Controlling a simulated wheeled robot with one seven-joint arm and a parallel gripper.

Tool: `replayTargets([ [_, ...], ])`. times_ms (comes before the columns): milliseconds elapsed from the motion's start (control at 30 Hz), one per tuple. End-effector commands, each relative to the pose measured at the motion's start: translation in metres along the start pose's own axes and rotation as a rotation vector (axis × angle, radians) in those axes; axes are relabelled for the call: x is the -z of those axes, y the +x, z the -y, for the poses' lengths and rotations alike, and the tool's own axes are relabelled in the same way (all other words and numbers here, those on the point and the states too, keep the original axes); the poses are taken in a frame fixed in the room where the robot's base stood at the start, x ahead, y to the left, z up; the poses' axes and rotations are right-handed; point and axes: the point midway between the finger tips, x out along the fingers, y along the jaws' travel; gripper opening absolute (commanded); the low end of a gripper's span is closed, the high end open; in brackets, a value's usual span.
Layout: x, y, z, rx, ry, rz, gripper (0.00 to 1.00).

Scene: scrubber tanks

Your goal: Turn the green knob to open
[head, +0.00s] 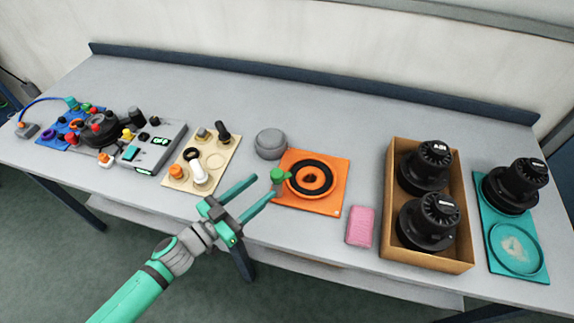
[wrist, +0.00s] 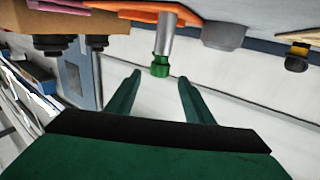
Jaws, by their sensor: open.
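The green knob (head: 278,176) sits on a short grey stem at the left edge of the orange plate (head: 325,205), which carries a black and orange ring. In the wrist view the green knob (wrist: 161,66) is at the end of a metal stem, and the picture looks upside down. My gripper (head: 263,188) is open, its two green fingers spread and pointing toward the knob. In the wrist view my fingers (wrist: 158,82) stand on either side of the knob's line, with the knob just beyond the tips. I see no contact.
A grey round object (head: 271,144) stands behind the knob. A cream board with small parts (head: 215,150) lies to the left. A pink sponge (head: 360,227), a cardboard box (head: 425,262) with black units and a teal tray (head: 545,268) are to the right. The back of the table is clear.

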Motion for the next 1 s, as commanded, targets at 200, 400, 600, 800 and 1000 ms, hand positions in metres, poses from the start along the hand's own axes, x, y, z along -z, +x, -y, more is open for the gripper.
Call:
replayTargets([
  [200, 0.005, 0.02, 0.0, -0.013, -0.001, -0.008, 0.47],
  [400, 0.004, 0.054, -0.001, -0.013, -0.001, -0.008, 0.47],
  [600, 0.004, 0.087, -0.001, -0.011, -0.002, -0.007, 0.47],
  [800, 0.004, 0.107, 0.0, -0.009, -0.002, -0.006, 0.47],
  [1000, 0.004, 0.113, 0.0, -0.008, -0.001, -0.006, 0.47],
])
